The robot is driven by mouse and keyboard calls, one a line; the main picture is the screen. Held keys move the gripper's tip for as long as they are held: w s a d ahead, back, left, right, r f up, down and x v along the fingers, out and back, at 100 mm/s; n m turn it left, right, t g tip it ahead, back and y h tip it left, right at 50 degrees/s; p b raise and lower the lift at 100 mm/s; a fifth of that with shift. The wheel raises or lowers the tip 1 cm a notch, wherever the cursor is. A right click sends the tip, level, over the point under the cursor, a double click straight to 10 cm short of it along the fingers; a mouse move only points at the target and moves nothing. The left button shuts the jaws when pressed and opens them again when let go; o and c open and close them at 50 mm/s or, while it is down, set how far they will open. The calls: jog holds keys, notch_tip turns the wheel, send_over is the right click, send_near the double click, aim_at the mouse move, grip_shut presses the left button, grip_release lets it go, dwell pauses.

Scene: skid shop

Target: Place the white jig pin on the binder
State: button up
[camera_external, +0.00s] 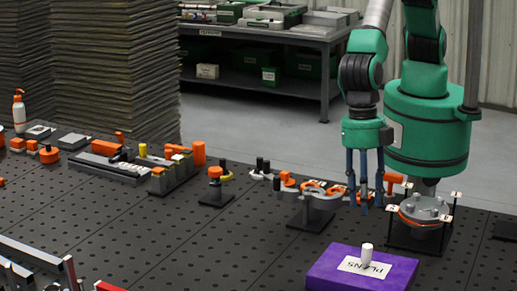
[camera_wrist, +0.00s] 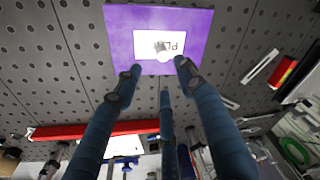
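The purple binder (camera_external: 335,265) lies flat on the black perforated table at the front, with a white "PLANS" label on top. The white jig pin (camera_external: 366,254) stands upright on the binder, over the label. In the wrist view the binder (camera_wrist: 118,42) is at the top, and the pin (camera_wrist: 162,51) shows end-on against the label. My gripper (camera_external: 367,207), with dark blue fingers, hangs empty behind the pin and apart from it. In the wrist view its fingertips (camera_wrist: 157,70) are spread, with nothing between them.
A grey round fixture (camera_external: 424,212) with small white tags stands right of my gripper. Orange and grey clamps (camera_external: 312,190) stand to its left. A red bar (camera_wrist: 85,130) crosses the wrist view. Bare table lies left of the binder.

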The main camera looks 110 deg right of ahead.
jog(key=w+d+r+m+t, duration=0.25)
jog(key=d+r+m, duration=0.25)
jog(key=d+r, duration=1.7)
jog(key=s+d+r+m, duration=0.3)
jog(key=d+r, duration=0.2)
jog(key=d, duration=0.5)
jog(key=s+d+r+m, duration=0.25)
jog(key=d+r, duration=0.25)
jog(key=d, duration=0.5)
jog(key=s+d+r+m+t+h, duration=0.1)
jog(key=s+d+m+t, duration=0.2)
jog(key=s+d, duration=1.7)
jog(key=s+m, duration=0.2)
jog(key=m, duration=0.2)
jog(key=shift+s+d+r+h, duration=0.3)
jog(key=shift+s+r+h, duration=0.1)
jog(key=shift+f+m, duration=0.15)
jog(key=shift+m, duration=0.1)
notch_tip(320, 180, down, 15)
jog(key=b, duration=1.5)
